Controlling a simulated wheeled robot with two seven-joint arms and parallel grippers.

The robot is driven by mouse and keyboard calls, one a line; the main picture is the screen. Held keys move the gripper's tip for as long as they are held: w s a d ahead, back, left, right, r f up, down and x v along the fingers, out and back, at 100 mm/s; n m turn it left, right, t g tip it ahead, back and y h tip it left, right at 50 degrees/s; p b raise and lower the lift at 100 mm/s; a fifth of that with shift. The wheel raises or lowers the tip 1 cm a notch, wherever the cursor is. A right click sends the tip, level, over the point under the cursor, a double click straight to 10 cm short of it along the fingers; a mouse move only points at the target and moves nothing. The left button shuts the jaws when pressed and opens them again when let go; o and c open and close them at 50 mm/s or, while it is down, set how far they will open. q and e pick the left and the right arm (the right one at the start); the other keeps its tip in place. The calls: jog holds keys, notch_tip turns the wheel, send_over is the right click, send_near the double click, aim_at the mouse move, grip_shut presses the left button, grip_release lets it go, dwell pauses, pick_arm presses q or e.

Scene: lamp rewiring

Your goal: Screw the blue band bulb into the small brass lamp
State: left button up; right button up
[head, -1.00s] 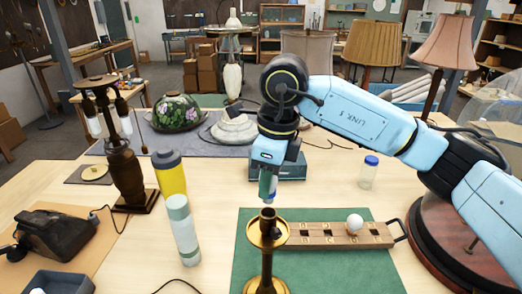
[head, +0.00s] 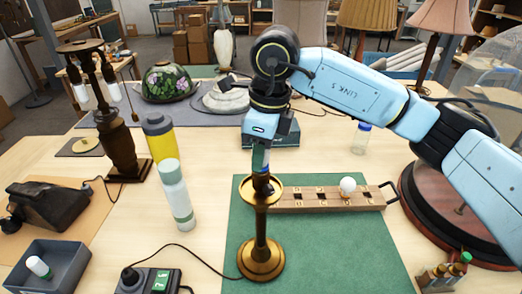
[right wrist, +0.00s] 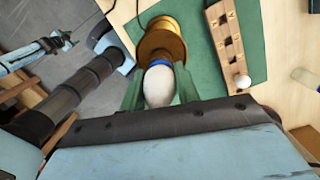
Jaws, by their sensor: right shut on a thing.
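The small brass lamp (head: 261,258) stands upright on the green mat, with a wide cup at its top. My right gripper (head: 261,165) points down over this cup and is shut on the blue band bulb. In the right wrist view the bulb (right wrist: 158,88) shows white glass between the green fingers, with its blue band towards the brass lamp (right wrist: 160,42). The bulb's lower end is at the lamp's top; I cannot tell how far it sits in the socket. The left gripper is outside the head view; an arm part of mine at the wrist view's left is unclear.
A wooden tray (head: 318,203) with a round white bulb (head: 347,185) lies behind the lamp. A grey bin (head: 50,268) holds a small bulb. A black box (head: 150,282) with a green display, a white-green bottle (head: 176,195) and a yellow flask (head: 160,140) stand left. Bare mat lies right.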

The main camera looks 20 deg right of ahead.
jog(key=shift+f+b, duration=0.1)
jog(key=shift+b, duration=0.45)
dwell(0.9)
jog(key=o, duration=0.4)
jog(key=c, duration=0.4)
jog(key=shift+m+b, duration=0.4)
jog(key=shift+m, duration=0.8)
jog(key=m, duration=0.3)
jog(key=shift+m+h+b, duration=0.3)
jog(key=shift+m+b, duration=0.1)
jog(key=shift+m+t, duration=0.3)
jog(key=shift+m, duration=0.6)
